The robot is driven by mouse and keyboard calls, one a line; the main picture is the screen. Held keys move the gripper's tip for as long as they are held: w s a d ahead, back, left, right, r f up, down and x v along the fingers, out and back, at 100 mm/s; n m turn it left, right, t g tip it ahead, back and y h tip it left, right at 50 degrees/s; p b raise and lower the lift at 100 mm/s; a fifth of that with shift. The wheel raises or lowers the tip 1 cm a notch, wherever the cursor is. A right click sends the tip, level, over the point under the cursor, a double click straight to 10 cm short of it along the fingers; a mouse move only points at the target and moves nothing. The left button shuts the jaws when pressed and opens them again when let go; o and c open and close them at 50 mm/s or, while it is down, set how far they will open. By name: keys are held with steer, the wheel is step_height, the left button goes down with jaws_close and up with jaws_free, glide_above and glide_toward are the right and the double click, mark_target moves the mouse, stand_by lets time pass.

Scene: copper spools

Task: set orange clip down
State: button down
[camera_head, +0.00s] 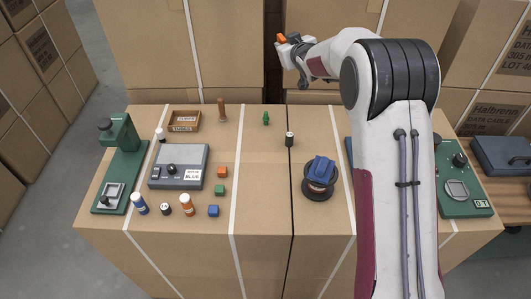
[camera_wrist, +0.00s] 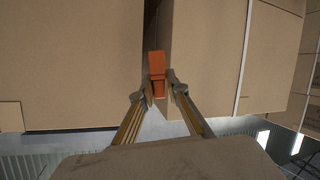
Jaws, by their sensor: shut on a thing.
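The orange clip (camera_wrist: 157,66) is held between the two fingertips of my gripper (camera_wrist: 158,88) in the wrist view. In the head view the orange clip (camera_head: 281,38) shows as a small orange piece at the end of my gripper (camera_head: 284,46). My gripper is shut on the clip and holds it up in the air, beyond the far edge of the carton table (camera_head: 265,170), in front of stacked boxes. Part of the clip is hidden by the fingers.
On the carton top are a grey device (camera_head: 180,167), a wooden tray (camera_head: 184,121), a black spool with a blue piece (camera_head: 319,179), a green clip (camera_head: 266,118), small coloured blocks (camera_head: 221,172) and several little bottles. Green devices stand at both sides. The middle strip (camera_head: 262,210) is clear.

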steer(key=s+a+f+n+g+y, duration=0.5)
steer(key=s+a+n+g+y, duration=0.3)
steer(key=s+n+y, duration=0.1)
steer(key=s+d+f+n+g+y, duration=0.1)
steer(key=s+d+f+n+g, duration=0.3)
steer(key=s+f, duration=0.5)
steer(key=shift+d+f+g, duration=0.35)
steer(key=shift+d+g, duration=0.05)
steer(key=shift+g, duration=0.2)
stand_by(0.4)
steer(key=shift+f, duration=3.1)
steer(key=shift+f, duration=1.9)
